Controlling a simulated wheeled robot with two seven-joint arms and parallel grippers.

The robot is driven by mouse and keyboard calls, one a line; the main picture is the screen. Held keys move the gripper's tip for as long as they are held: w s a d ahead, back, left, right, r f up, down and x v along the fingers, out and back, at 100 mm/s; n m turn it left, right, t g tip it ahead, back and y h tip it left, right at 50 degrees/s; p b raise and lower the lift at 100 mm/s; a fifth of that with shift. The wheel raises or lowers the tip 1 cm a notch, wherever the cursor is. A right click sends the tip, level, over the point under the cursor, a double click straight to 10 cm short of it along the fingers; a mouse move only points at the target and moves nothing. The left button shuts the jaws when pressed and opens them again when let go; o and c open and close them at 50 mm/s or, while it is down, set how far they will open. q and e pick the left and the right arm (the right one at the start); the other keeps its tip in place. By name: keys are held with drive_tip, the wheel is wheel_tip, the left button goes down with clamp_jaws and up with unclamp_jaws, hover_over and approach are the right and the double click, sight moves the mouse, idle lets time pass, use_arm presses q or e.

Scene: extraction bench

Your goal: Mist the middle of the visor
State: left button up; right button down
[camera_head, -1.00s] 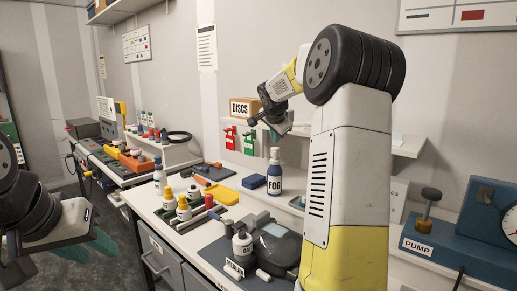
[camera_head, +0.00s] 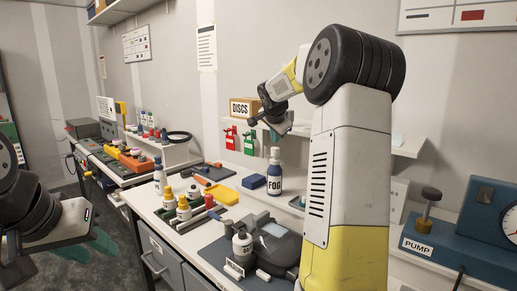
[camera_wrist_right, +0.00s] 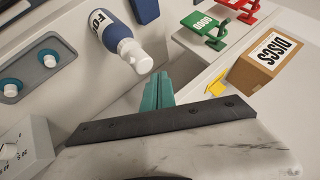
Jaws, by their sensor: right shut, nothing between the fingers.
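A blue spray bottle labelled FOG (camera_head: 274,178) stands upright at the back of the bench; it shows tilted in the right wrist view (camera_wrist_right: 120,42), white nozzle towards my fingers. The visor (camera_head: 279,243), a dark mask with a pale clear window, lies on a dark mat at the front. My right gripper (camera_head: 275,133) is shut and empty, just above the FOG bottle's top and apart from it. Its teal fingers show in the right wrist view (camera_wrist_right: 157,90). My left gripper (camera_head: 97,246) hangs at the left, away from the bench; its jaw opening is unclear.
A blue block (camera_head: 253,182) lies left of the FOG bottle. Yellow-capped bottles (camera_head: 183,212) stand further left. The DISCS box (camera_head: 244,107) sits on the shelf behind, with green and red hooks below. The PUMP unit (camera_head: 455,250) is at right.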

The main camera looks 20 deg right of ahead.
sight(275, 148)
drive_tip(key=shift+f, duration=0.1)
idle(0.6)
drive_tip(key=shift+f, duration=0.35)
drive_tip(key=shift+f, duration=0.65)
idle(0.6)
drive_tip(key=shift+r, duration=1.1)
drive_tip(key=shift+r, duration=0.1)
wheel_tip(275, 148, up, 6)
drive_tip(key=shift+f, duration=0.1)
idle(0.7)
